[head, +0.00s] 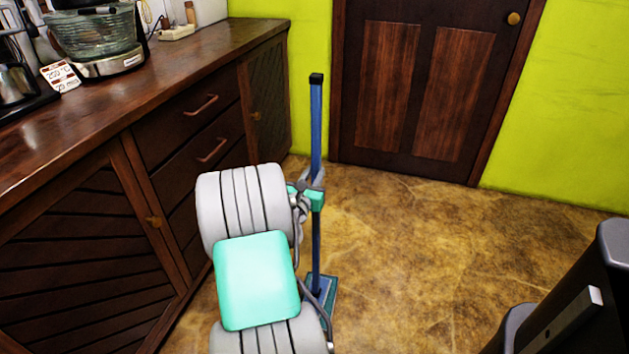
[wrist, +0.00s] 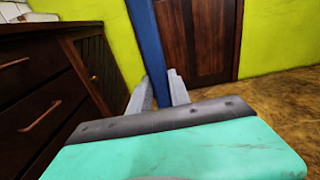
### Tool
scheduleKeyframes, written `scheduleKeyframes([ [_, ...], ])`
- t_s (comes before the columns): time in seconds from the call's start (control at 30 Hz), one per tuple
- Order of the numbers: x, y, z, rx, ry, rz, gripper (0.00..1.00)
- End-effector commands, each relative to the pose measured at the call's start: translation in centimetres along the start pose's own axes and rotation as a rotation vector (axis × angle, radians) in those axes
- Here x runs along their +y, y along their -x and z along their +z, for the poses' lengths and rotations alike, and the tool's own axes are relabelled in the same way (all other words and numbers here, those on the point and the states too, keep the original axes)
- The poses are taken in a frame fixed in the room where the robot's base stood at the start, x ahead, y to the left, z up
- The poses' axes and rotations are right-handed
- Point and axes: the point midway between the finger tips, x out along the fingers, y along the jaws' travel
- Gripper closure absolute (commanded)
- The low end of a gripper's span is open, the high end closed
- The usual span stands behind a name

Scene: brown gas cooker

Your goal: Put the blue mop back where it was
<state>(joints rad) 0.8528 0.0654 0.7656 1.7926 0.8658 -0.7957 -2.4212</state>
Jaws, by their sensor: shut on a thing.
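The blue mop (head: 316,130) stands upright in the head view, its handle rising to a black cap and its flat blue head (head: 322,288) low at the floor. My gripper (head: 314,182) is around the handle at about mid-height and shut on it. In the wrist view the blue handle (wrist: 149,45) rises between the two grey fingers of my gripper (wrist: 162,90). My arm hides part of the handle's left side and part of the mop head. I cannot tell whether the head touches the floor.
A dark wooden counter (head: 150,70) with drawers and cabinet doors runs along the left, carrying a glass-bowled appliance (head: 95,35). A brown door (head: 430,80) and a lime green wall (head: 560,100) stand behind. The brown floor (head: 430,240) right of the mop is clear.

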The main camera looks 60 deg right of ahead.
Motion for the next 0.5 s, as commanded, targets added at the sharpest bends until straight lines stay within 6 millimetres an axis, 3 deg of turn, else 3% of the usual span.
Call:
scheduleKeyframes([
  [0.37, 0.12, -0.11, -0.40, -0.008, -0.004, 0.002, 1.00],
  [0.4, 0.07, -0.05, -0.73, -0.003, -0.003, 0.001, 0.76],
  [0.5, 0.07, -0.04, -0.66, -0.003, -0.003, 0.001, 0.68],
])
